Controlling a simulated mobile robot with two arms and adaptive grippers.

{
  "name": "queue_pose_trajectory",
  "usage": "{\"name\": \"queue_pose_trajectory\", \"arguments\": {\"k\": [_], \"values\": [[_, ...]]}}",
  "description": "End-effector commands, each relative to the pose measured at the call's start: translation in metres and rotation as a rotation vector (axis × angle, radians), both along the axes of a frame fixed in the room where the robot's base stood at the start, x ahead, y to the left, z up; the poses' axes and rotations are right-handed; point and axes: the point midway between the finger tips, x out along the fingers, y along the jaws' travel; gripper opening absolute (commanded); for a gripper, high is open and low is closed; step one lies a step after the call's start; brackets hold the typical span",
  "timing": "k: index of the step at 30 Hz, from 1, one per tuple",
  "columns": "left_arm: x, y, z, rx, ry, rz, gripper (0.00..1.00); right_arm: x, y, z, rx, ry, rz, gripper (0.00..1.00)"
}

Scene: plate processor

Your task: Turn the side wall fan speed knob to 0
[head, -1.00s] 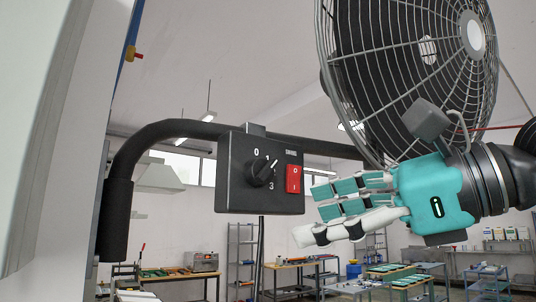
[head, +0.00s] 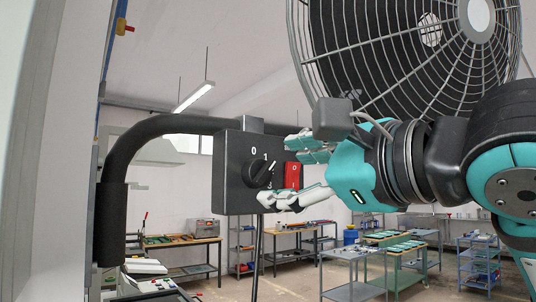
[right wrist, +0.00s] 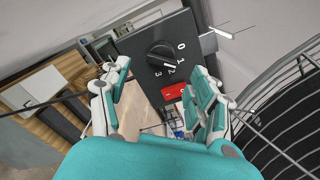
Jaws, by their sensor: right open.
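The fan speed knob (head: 260,173) is a black round dial on the front of a dark control box (head: 231,190). Marks 0 and 1 show above it in the head view. In the right wrist view the knob (right wrist: 160,54) is unobstructed, with marks 0 to 3 beside it; its pointer seems to face near 1 or 2, but I cannot tell exactly. My right gripper (head: 281,172) is open and comes from the right, its fingers in front of the box, the lower one hiding the box's lower right. It seems apart from the knob. My left gripper is not in view.
A red switch (head: 292,174) sits right of the knob, partly behind my fingers. A black bent pipe (head: 150,135) carries the box. The large caged fan (head: 400,60) is close behind and above my right arm. Workbenches (head: 180,241) stand far back.

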Motion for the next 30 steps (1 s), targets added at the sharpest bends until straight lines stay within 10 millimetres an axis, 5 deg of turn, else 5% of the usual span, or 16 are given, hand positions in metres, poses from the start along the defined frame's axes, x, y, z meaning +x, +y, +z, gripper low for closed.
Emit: {"name": "queue_pose_trajectory", "arguments": {"k": [9, 20, 30], "values": [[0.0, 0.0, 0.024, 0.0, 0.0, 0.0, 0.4, 0.036, 0.026, 0.002, 0.001, 0.002, 0.002, 0.63], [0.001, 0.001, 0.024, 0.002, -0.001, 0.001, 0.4, 0.04, 0.029, 0.0, 0.001, 0.0, 0.001, 0.63], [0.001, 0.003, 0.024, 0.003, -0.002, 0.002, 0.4, 0.04, 0.029, 0.0, 0.001, 0.0, 0.001, 0.2]]}}
